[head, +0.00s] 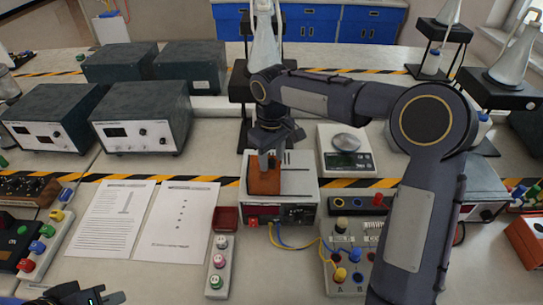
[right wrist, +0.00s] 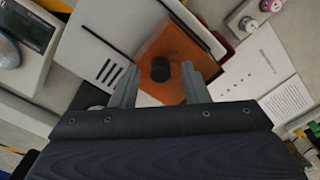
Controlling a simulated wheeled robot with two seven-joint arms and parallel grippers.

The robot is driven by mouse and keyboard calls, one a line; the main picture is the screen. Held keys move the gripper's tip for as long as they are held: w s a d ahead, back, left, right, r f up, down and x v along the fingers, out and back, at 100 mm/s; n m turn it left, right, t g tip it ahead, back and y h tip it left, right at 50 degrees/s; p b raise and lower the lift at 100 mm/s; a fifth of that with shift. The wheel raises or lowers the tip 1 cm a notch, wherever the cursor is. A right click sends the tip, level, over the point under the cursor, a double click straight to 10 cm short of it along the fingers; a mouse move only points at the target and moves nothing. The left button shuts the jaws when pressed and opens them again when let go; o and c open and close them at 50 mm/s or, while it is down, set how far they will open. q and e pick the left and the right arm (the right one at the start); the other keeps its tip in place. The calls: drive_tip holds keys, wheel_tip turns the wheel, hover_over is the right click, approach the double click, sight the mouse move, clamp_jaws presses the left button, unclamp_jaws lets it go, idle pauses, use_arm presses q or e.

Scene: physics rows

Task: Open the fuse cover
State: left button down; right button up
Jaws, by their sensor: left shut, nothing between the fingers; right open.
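The orange-brown fuse cover (head: 264,181) is on the top left of a white instrument box (head: 296,187). In the right wrist view the cover (right wrist: 180,45) is an orange, partly see-through panel with a round black knob (right wrist: 160,69). My right gripper (head: 269,158) points down over the cover and hides part of it in the head view. In the right wrist view its open fingers (right wrist: 159,68) stand on either side of the knob, with gaps visible; whether they touch the cover I cannot tell. My left gripper (head: 112,297) is shut and empty at the bottom left, far from the cover.
A scale (head: 346,150) stands right of the box. Printed sheets (head: 177,219) and a strip of coloured terminals (head: 219,265) lie left of it. Yellow and blue cables (head: 290,243) run from its front to a terminal block (head: 347,262). Dark instruments (head: 142,116) stand at the back left.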

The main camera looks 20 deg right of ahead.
drive_tip(key=shift+f, duration=0.2)
drive_tip(key=shift+c, duration=0.2)
clamp_jaws()
drive_tip(key=d, duration=0.2)
drive_tip(key=s+d, duration=0.1)
drive_tip(key=d, duration=0.2)
drive_tip(key=s+d, duration=0.1)
drive_tip(key=d, duration=0.2)
drive_tip(key=shift+s+r, duration=0.1)
drive_tip(key=shift+s, duration=0.05)
drive_tip(key=shift+o, duration=0.2)
unclamp_jaws()
drive_tip(key=shift+d, duration=0.15)
